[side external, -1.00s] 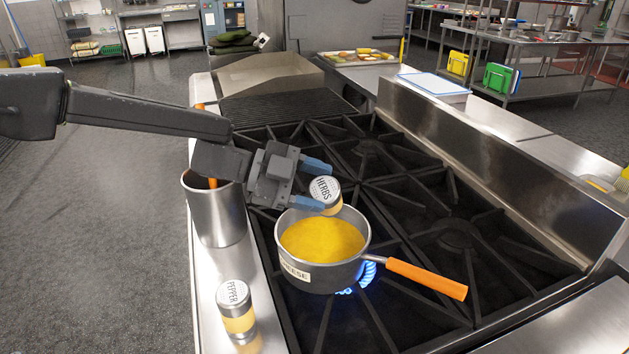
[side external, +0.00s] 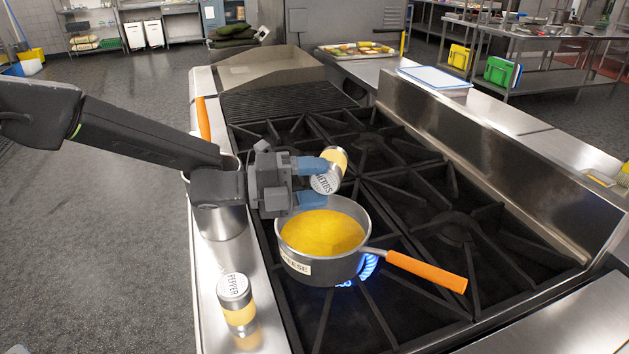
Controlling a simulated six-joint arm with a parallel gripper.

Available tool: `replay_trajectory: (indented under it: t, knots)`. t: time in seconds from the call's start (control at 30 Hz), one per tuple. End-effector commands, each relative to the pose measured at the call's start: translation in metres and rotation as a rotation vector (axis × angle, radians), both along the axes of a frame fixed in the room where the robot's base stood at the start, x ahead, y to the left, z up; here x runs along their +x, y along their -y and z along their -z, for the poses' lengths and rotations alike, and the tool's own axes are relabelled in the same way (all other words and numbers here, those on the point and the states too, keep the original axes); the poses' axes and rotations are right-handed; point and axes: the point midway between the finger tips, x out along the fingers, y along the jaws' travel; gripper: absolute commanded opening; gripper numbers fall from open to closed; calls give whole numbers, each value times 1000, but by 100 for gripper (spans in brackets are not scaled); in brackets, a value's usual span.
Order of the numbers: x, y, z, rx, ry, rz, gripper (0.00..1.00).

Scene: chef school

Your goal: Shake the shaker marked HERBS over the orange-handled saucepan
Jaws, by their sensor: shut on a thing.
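The HERBS shaker (side external: 331,172) has a silvery lid lettered HERBS and a yellow body. My gripper (side external: 316,182) is shut on it, with blue fingertips on either side. The shaker is tipped over, its lid facing down and toward the camera and its body up to the right. It is above the far part of the orange-handled saucepan (side external: 291,266). The saucepan holds yellow contents and has a label, partly readable, ending in ESE. Its orange handle (side external: 427,271) points right. Whether anything falls from the shaker cannot be seen.
The saucepan sits on the black stove grates (side external: 455,235) over a lit blue flame (side external: 368,266). A PEPPER shaker (side external: 237,304) stands on the steel front ledge. A metal container (side external: 222,222) with an orange-handled tool (side external: 203,118) stands behind it, partly hidden by my arm.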

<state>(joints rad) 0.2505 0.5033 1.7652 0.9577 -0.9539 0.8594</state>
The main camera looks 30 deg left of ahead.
Motion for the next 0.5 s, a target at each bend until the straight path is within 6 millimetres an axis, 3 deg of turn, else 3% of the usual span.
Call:
replay_trajectory:
  t: [0.5]
  knots:
    - [1,0,2,100,501,-1,27]
